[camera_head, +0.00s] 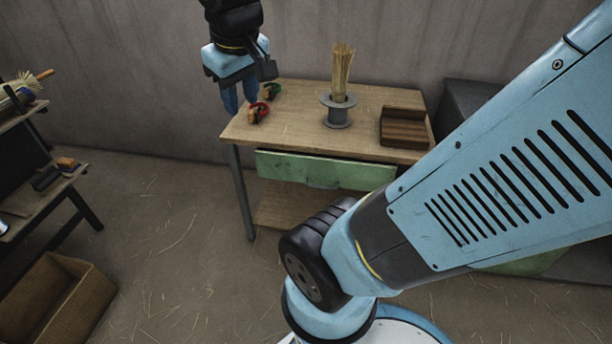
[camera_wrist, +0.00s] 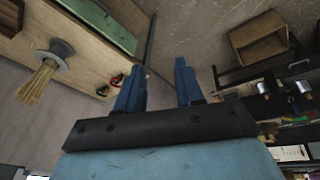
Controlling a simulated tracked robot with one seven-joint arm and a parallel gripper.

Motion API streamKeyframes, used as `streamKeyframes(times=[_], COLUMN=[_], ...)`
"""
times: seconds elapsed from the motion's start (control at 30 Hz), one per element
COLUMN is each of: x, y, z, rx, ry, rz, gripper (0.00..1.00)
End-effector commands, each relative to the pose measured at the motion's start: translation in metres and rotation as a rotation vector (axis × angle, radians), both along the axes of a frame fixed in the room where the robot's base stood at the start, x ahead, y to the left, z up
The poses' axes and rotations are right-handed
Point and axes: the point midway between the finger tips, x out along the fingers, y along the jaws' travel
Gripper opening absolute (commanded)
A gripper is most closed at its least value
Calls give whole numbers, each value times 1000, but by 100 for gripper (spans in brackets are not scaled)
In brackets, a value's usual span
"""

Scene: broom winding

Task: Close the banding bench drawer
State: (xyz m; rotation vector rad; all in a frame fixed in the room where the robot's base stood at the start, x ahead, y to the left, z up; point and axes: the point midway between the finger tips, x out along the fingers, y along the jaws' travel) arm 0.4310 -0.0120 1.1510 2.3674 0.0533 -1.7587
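The banding bench (camera_head: 300,122) is a wooden table with grey legs in the middle of the head view. Its green drawer (camera_head: 325,171) is under the top at the front, with a grey handle at the lower middle; it appears to stand out somewhat from the bench. The drawer (camera_wrist: 105,22) also shows at the top of the wrist view. My gripper (camera_head: 240,100) is near the bench's left back corner, pointing down, apart from the drawer. In the wrist view its two blue fingers (camera_wrist: 160,85) are spread with nothing between them.
On the bench are a grey spool holder with straw bristles (camera_head: 341,75), a brown stepped block (camera_head: 404,127), and red (camera_head: 258,112) and green (camera_head: 271,91) clamp-like items. A box (camera_head: 62,300) and a dark rack (camera_head: 40,190) stand at left. Floor before the bench's left side is clear.

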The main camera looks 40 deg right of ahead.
Motion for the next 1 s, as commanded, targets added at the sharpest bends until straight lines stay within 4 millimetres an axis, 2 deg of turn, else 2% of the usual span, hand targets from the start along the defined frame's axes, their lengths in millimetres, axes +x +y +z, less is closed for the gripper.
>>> streamKeyframes(times=[0.1,0.47,1.0], x=[20,72,137], y=[-9,-39,-83], z=[-16,-67,-168], rx=[-64,-234,-426], ry=[102,404,883], rz=[70,293,662], gripper=[37,37,37])
